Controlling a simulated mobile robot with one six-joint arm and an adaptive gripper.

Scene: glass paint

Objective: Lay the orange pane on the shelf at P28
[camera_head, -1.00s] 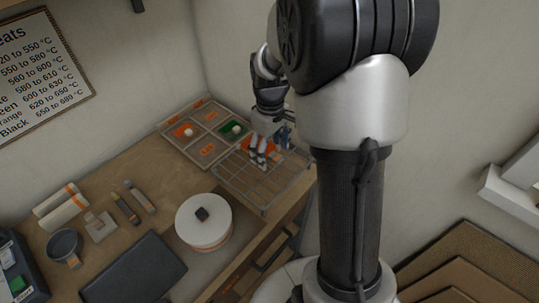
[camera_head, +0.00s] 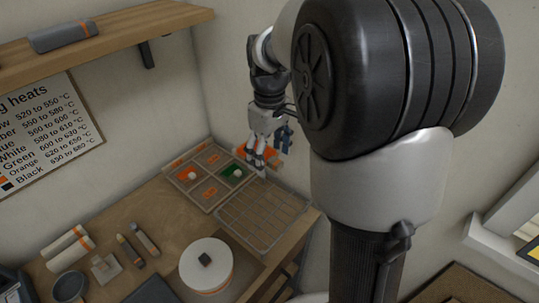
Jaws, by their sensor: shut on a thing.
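My gripper (camera_head: 258,158) points down and is shut on the orange pane (camera_head: 270,155), which is partly hidden behind the fingers. It holds the pane raised near the wall, above the far end of the wire rack (camera_head: 262,222). The shelf (camera_head: 110,38) is high on the wall at upper left, with a dark grey roll with an orange band (camera_head: 64,35) on it. No P28 mark can be read on it.
A white round pot (camera_head: 206,262) stands in front. A shelf bracket (camera_head: 147,55) and a wall chart (camera_head: 45,130) are at left.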

